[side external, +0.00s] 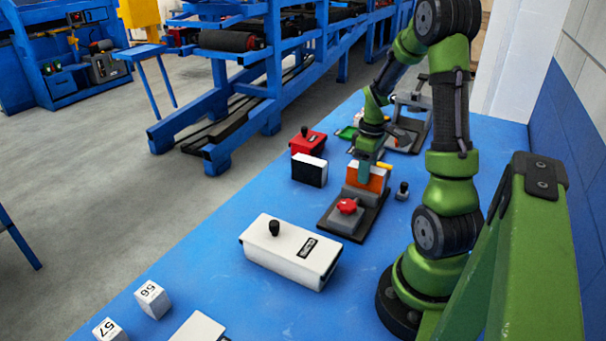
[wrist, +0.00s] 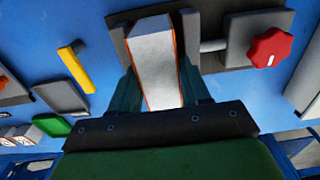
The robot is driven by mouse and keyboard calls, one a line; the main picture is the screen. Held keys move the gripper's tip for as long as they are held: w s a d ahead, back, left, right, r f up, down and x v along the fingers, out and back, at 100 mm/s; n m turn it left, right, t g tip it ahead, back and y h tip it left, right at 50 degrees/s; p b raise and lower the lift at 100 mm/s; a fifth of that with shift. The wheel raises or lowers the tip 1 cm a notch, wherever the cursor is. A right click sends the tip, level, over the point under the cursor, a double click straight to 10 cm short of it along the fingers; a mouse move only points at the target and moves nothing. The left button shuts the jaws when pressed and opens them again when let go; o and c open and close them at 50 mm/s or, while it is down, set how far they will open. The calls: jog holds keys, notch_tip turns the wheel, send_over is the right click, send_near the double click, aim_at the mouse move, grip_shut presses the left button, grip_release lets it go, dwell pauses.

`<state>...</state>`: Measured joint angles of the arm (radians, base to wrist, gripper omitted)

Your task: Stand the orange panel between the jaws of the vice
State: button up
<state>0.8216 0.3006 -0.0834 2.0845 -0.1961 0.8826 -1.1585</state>
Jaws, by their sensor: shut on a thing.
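The orange panel (side external: 367,178) is a thick slab with orange faces and a pale core. My gripper (side external: 369,166) is shut on it from above and holds it upright over the vice (side external: 335,219). In the wrist view the pale edge of the panel (wrist: 155,65) lies between the two fingers of my gripper (wrist: 160,85). The vice's dark grey jaws (wrist: 192,30) show on both sides of the panel. A red knob (side external: 347,206) sits on the vice's near end. The panel's lower edge is hidden, so I cannot tell if it touches the vice bed.
A white box (side external: 285,258) with a black knob stands in front of the vice. A black-and-white block (side external: 309,171) and a red box (side external: 308,140) stand left. A small black knob (side external: 402,191) is close right. A yellow bar (wrist: 76,70) lies near the vice.

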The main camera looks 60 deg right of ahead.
jog(key=shift+f, duration=0.35)
dwell(0.3)
jog(key=o, duration=1.5)
jog(key=shift+c, duration=0.2)
jog(key=shift+r, duration=4.25)
